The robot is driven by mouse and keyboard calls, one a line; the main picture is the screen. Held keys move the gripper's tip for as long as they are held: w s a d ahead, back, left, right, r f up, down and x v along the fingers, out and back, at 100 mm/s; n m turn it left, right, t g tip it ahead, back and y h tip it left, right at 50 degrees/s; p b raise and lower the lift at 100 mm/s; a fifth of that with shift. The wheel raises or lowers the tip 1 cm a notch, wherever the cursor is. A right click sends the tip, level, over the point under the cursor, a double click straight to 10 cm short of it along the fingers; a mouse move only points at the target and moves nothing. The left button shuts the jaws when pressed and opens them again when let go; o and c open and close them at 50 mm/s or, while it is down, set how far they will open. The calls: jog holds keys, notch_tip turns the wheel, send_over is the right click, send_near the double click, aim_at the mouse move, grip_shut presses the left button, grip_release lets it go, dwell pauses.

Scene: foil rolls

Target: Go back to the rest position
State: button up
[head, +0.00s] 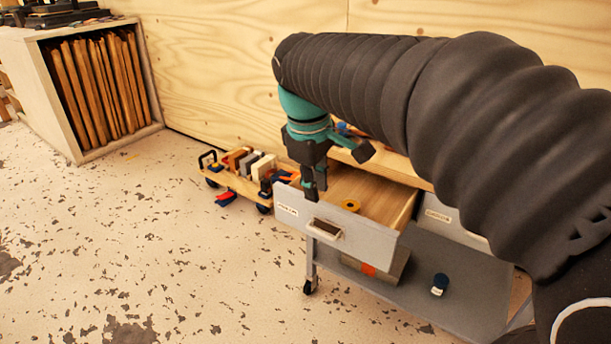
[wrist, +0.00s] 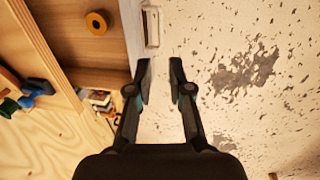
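My gripper (head: 315,188) hangs fingers down close to the front of an open drawer in the head view. In the wrist view my gripper (wrist: 161,82) has its two fingers apart with nothing between them, and pale floor shows through the gap. The open drawer (head: 350,229) has a grey front with a handle and a label. The drawer handle (wrist: 152,27) is just beyond the fingertips in the wrist picture. My dark sleeved arm hides much of the cart.
A low wheeled trolley (head: 238,182) with assorted items stands left of the drawer. The cart's lower shelf (head: 415,300) holds a small dark blue jar (head: 439,284). A cabinet of upright boards (head: 68,143) stands at the far left. The speckled floor (head: 140,240) in front is clear.

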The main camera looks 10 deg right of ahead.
jog(key=s+d+f+m+t, duration=0.2)
jog(key=s+f+m, duration=0.2)
jog(key=s, duration=0.4)
jog(key=s+d+f+m+t+y, duration=0.1)
jog(key=s+d+f+m+t, duration=0.1)
jog(key=s+f+m, duration=0.2)
jog(key=s+m, duration=0.1)
jog(key=s, duration=0.2)
jog(key=shift+s+d+f, duration=0.15)
jog(key=shift+s+f, duration=0.05)
jog(key=shift+s, duration=0.15)
